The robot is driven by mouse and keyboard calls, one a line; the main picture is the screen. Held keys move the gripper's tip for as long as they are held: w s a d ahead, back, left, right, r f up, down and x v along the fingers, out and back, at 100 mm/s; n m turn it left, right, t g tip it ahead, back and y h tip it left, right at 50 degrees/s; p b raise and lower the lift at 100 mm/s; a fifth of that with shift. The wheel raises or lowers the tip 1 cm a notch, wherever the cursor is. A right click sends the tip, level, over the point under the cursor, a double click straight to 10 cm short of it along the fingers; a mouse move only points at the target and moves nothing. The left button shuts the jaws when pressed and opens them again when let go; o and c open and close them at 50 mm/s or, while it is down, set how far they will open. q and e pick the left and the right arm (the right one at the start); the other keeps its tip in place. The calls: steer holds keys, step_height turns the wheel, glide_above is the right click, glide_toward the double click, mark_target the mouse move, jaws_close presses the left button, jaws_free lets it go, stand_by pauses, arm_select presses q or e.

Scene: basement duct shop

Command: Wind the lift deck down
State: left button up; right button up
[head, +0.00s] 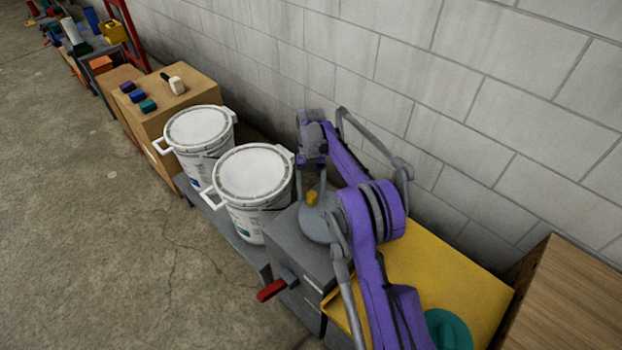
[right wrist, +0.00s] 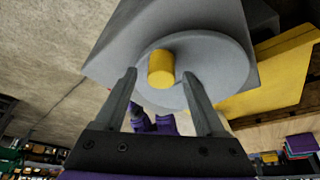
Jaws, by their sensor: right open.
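A grey box (head: 293,250) carries a round grey disc (head: 316,226) with a yellow knob (head: 312,197) standing off-centre on it. My right gripper (head: 311,188) is over the disc, fingers pointing down at the knob. In the right wrist view, its open fingertips (right wrist: 160,75) are on either side of the yellow knob (right wrist: 161,69), with gaps on both sides. The grey disc (right wrist: 222,68) lies behind them. The yellow deck (head: 430,262) is to the right of the box, partly hidden by my purple arm. My left gripper is not in view.
A red-ended lever (head: 271,290) sticks out of the box's front. Two white lidded buckets (head: 253,178) stand left of it. A teal round object (head: 449,328) is at the deck's near end. A block wall runs behind; the floor at left is open.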

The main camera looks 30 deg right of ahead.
steer(key=p+v, duration=0.1)
steer(key=v, duration=0.8)
steer(key=shift+r, duration=0.3)
steer(key=shift+d+f, duration=0.1)
